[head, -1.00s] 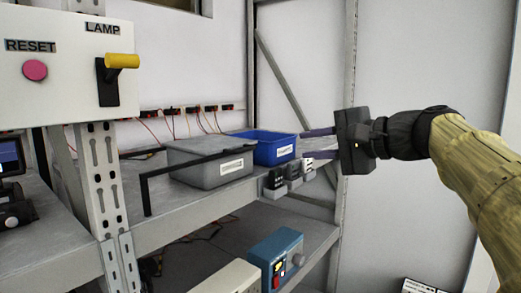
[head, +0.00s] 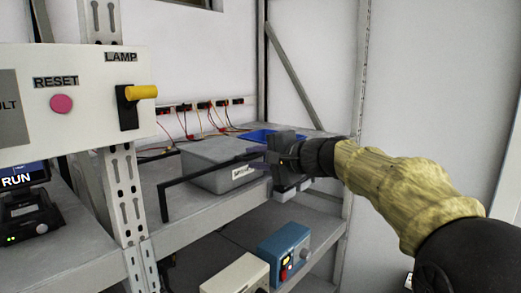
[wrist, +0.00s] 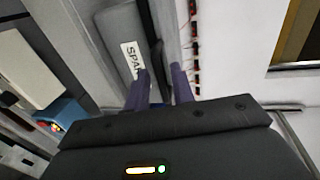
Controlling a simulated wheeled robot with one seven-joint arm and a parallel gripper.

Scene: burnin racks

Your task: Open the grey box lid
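The grey box (head: 212,176) stands on the upper shelf with its lid closed. A dark angled bar (head: 200,176) runs along the lid's front edge and bends down at the left. My gripper (head: 254,160) is at the box's right end, near the bar's right end. In the wrist view my gripper (wrist: 161,80) has its two purple fingers apart, with the bar's end near the gap. I cannot tell whether they touch it.
A blue bin (head: 257,136) stands behind my gripper, partly hidden. Small grey and white blocks (head: 290,190) sit at the shelf's front edge. A switch panel (head: 75,95) and a rack post (head: 125,190) stand to the left. A blue device (head: 284,248) sits on the lower shelf.

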